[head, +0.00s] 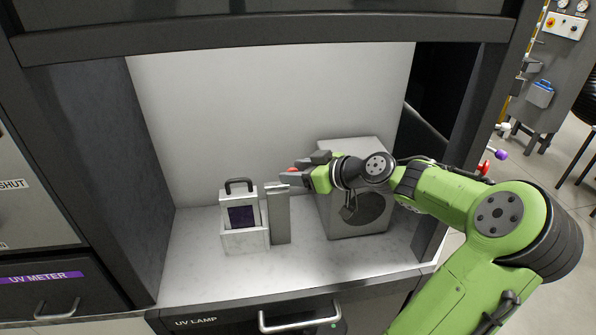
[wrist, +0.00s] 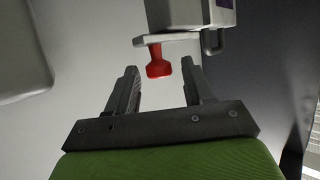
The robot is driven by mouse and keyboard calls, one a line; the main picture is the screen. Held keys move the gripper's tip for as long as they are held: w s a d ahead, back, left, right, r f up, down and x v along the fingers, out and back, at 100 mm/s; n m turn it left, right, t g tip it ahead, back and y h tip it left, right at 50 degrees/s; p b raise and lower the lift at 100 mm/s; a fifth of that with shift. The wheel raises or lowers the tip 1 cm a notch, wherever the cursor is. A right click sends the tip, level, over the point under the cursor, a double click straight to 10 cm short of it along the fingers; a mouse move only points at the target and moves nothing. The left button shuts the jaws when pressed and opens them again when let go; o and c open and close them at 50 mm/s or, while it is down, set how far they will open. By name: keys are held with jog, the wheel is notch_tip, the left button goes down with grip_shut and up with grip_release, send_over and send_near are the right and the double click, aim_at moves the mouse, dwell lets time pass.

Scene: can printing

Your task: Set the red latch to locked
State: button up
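The red latch (wrist: 157,62) shows in the wrist view as a short red lever at a pale plate. It appears between the two fingertips of my gripper (wrist: 160,68), with clear gaps on both sides. My gripper is open and holds nothing; I cannot tell how deep the latch sits between the fingers. In the head view only a small red bit of the latch (head: 293,170) shows beside my gripper (head: 299,168), above the top of a grey upright post (head: 279,218). The latch's locked or unlocked setting cannot be read.
A grey holder (head: 245,240) with a dark-faced, handled case (head: 241,192) stands left of the post. A large grey box with a round dark grille (head: 353,155) stands behind and right, close to my arm. The bench (head: 190,275) is clear at left and front.

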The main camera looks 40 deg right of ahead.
aim_at(283, 186)
grip_shut()
jog(key=shift+w, duration=0.1)
jog(key=shift+w+a+f+b, duration=0.1)
jog(key=shift+w+a+b, duration=0.25)
jog(key=shift+a, duration=0.3)
jog(key=shift+w+a+b, duration=0.1)
jog(key=shift+w+a, duration=0.35)
jog(key=shift+a, duration=0.15)
jog(key=shift+w+a, duration=0.1)
jog(key=shift+a, duration=0.1)
jog(key=shift+c, duration=1.2)
grip_release()
jog(key=shift+d, duration=0.1)
jog(key=o, duration=0.3)
